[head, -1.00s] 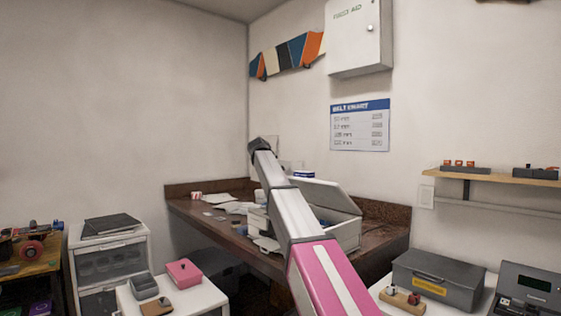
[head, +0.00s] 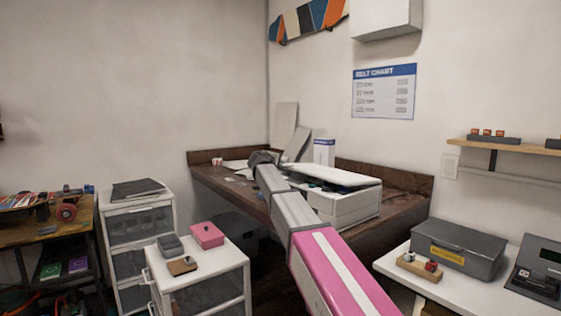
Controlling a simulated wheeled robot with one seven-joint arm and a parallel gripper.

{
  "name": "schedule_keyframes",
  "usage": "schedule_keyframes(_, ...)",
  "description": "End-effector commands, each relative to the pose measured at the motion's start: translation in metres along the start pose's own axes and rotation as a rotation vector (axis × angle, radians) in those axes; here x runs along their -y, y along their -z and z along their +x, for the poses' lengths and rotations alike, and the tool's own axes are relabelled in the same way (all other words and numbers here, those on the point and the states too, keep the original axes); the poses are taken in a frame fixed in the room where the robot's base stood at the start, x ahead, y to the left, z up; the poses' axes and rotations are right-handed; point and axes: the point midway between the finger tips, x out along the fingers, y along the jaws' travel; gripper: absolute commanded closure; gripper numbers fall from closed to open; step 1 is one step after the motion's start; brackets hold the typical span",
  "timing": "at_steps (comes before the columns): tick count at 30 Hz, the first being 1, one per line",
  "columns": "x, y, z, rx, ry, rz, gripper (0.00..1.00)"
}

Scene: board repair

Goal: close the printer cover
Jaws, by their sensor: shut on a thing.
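The white printer (head: 352,207) stands on the brown corner desk, partly hidden by my arm. Its cover (head: 338,175) is low over the body and slightly tilted, with a narrow dark gap and some blue inside showing under its front edge. My pink and grey arm reaches from the lower right to the left side of the printer and ends in view at a dark joint. My gripper is hidden behind the arm, so its hold on anything does not show.
The brown desk (head: 407,203) has papers at its left and a white-and-blue box (head: 324,151) behind the printer. Pale panels (head: 285,126) lean on the wall. A white drawer unit (head: 212,270) stands front left; a grey toolbox (head: 454,247) sits on the right table.

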Motion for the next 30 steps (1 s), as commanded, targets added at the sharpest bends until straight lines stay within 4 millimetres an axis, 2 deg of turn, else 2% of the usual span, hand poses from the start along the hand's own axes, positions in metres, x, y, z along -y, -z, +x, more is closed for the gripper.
schedule_keyframes(13, 0.004, -0.0007, 0.0008, 0.003, 0.006, 0.005, 1.0)
schedule_keyframes(15, 0.0038, -0.0007, 0.0009, 0.003, 0.006, 0.004, 0.71)
schedule_keyframes(16, 0.0037, -0.0007, 0.0009, 0.003, 0.005, 0.004, 0.69)
schedule_keyframes(26, 0.0029, -0.0005, 0.0003, 0.002, 0.003, 0.002, 0.69)
schedule_keyframes(30, 0.0029, -0.0006, -0.0081, 0.0, 0.003, 0.002, 0.69)
